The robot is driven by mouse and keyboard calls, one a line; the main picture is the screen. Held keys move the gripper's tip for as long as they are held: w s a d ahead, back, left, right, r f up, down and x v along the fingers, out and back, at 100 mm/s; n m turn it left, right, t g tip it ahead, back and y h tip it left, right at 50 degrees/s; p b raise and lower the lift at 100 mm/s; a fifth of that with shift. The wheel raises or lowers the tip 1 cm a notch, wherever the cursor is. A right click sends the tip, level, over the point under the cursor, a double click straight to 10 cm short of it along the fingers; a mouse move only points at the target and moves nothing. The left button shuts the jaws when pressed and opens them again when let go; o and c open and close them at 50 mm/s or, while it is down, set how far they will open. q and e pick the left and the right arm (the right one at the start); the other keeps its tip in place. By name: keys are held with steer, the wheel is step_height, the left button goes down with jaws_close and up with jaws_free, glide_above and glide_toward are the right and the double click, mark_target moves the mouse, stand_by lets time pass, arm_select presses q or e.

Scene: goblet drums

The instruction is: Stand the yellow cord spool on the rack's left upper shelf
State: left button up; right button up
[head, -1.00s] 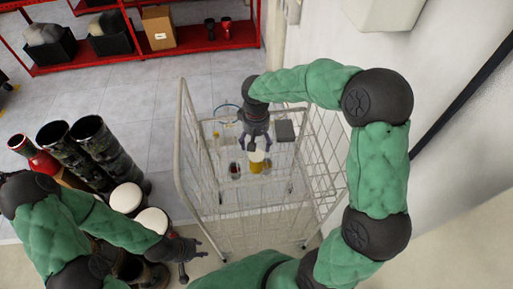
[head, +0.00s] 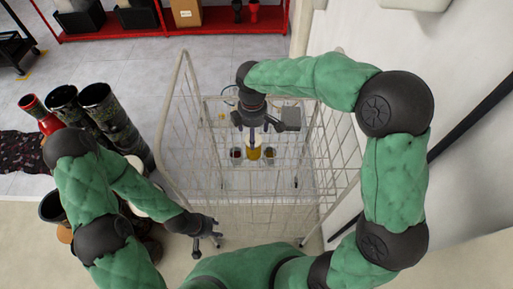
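The yellow cord spool (head: 254,154) stands inside a wire-mesh cage cart (head: 171,125), with its upper part partly hidden by my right gripper. My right gripper (head: 252,140) points down directly over the spool; its fingers are seen nearly edge-on, so I cannot tell whether they touch or grip it. My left gripper (head: 211,234) is outside the cart at its near left corner, fingers spread, with nothing in it. A red metal shelving rack (head: 165,34) stands at the back; only its lower part shows, and no left upper shelf can be made out.
A small dark-and-red item (head: 236,153) and a pale-topped item (head: 270,152) sit close beside the spool. Tall dark goblet drums (head: 100,98) and a red one (head: 32,104) stand left of the cart. A wall (head: 465,85) rises at right. Floor between cart and shelving is clear.

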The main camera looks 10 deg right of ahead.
step_height(320, 180, down, 3)
steer(key=shift+f, duration=0.2)
steer(key=f, duration=0.1)
steer(key=f+b, duration=0.1)
steer(key=f, duration=0.1)
steer(key=w+f, duration=0.1)
steer(key=f, duration=0.1)
steer(key=shift+d+b, duration=0.1)
steer(key=shift+b, duration=0.2)
steer(key=shift+s, duration=0.1)
steer(key=c, duration=1.5)
